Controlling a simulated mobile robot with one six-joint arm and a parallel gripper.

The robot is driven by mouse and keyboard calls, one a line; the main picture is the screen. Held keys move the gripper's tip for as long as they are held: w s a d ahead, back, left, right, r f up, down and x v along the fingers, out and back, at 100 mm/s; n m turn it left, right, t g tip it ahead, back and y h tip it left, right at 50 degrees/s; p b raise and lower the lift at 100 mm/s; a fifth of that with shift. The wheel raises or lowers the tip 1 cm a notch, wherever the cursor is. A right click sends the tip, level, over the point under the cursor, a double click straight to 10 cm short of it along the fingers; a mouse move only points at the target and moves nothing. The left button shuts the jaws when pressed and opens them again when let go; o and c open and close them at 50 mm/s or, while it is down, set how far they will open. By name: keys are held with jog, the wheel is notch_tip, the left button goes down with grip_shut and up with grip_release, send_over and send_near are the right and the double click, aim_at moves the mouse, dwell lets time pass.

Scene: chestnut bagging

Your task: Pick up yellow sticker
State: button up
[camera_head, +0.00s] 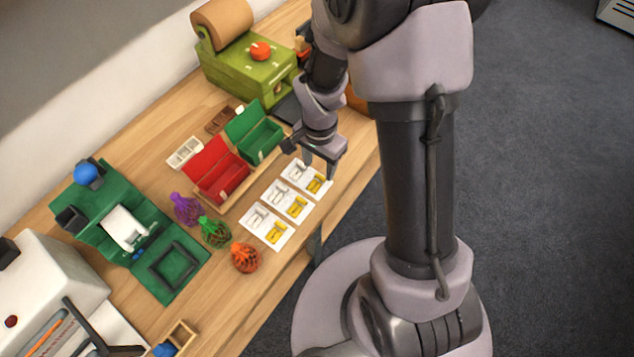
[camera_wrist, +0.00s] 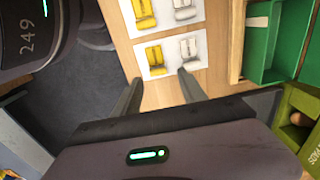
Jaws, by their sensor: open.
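Three white cards lie in a row on the wooden table in the head view, each with a white sticker and a yellow sticker. The yellow stickers are on the far card (camera_head: 315,186), the middle card (camera_head: 297,206) and the near card (camera_head: 277,232). My gripper (camera_head: 319,168) is open and empty above the far card. In the wrist view, my gripper's fingers (camera_wrist: 158,80) are spread below a card bearing a yellow sticker (camera_wrist: 154,57) and a white sticker (camera_wrist: 188,48). Another yellow sticker (camera_wrist: 144,13) shows above it. The fingers hold nothing.
An open red box (camera_head: 222,182) and an open green box (camera_head: 260,140) stand beside the cards. Purple (camera_head: 186,208), green (camera_head: 214,232) and orange (camera_head: 245,258) net bags stand near them. A green machine (camera_head: 245,80) is at the back. The table's right edge is close to the cards.

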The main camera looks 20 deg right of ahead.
aim_at(319, 180)
jog(key=f, duration=0.1)
jog(key=f+b, duration=0.1)
jog(key=f, duration=0.2)
jog(key=shift+s+b, duration=0.3)
jog(key=shift+b, duration=0.05)
jog(key=shift+w+f, duration=0.1)
jog(key=shift+c, duration=0.9)
grip_shut()
jog(key=shift+r, duration=0.2)
